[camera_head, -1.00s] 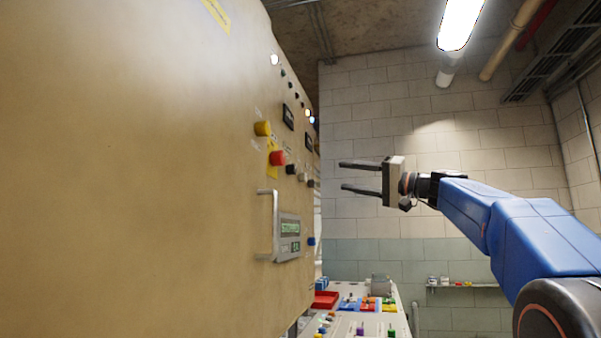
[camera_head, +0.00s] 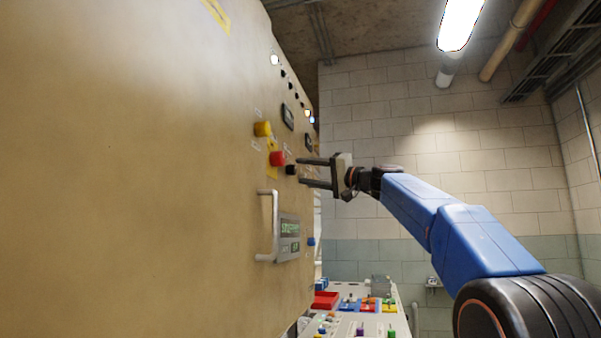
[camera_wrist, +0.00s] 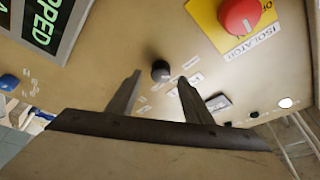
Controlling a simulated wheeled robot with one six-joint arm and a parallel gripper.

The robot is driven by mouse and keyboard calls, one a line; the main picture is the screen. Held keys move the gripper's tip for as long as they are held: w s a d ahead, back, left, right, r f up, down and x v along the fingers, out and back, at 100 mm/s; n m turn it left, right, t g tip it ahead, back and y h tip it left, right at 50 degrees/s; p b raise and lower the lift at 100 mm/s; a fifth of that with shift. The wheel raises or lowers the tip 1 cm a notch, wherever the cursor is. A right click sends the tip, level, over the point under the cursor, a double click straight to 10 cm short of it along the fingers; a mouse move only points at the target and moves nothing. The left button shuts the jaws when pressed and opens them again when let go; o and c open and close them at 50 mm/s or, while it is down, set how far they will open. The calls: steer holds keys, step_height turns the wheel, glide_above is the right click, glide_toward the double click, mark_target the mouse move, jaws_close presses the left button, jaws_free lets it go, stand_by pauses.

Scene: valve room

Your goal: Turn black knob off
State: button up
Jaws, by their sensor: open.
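The black knob (camera_head: 291,169) sticks out from the tan panel, just right of the red isolator knob (camera_head: 277,158). In the wrist view the black knob (camera_wrist: 160,71) shows between and beyond the two fingertips, with a light mark on its face. My gripper (camera_head: 308,171) is open and empty, its fingers pointing at the panel close to the black knob. In the wrist view my gripper (camera_wrist: 159,82) straddles the line to the knob. Whether the fingertips overlap the knob in depth I cannot tell.
A yellow knob (camera_head: 262,129) sits above the red one. A metal handle (camera_head: 271,226) and a display (camera_head: 289,237) are below on the panel. A blue button (camera_wrist: 9,82) is at left in the wrist view. A table with coloured parts (camera_head: 345,318) stands low behind.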

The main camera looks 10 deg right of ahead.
mark_target(291, 170)
steer(key=shift+x, duration=1.25)
steer(key=c, duration=1.1)
steer(key=shift+o, duration=0.2)
steer(key=shift+m, duration=0.4)
steer(key=m+h, duration=0.2)
steer(key=m, duration=0.2)
steer(key=shift+r, duration=0.15)
steer(key=shift+r+m+g+h, duration=0.1)
steer(key=shift+m+g+h, duration=0.45)
steer(key=shift+m, duration=1.65)
steer(key=shift+s, duration=0.1)
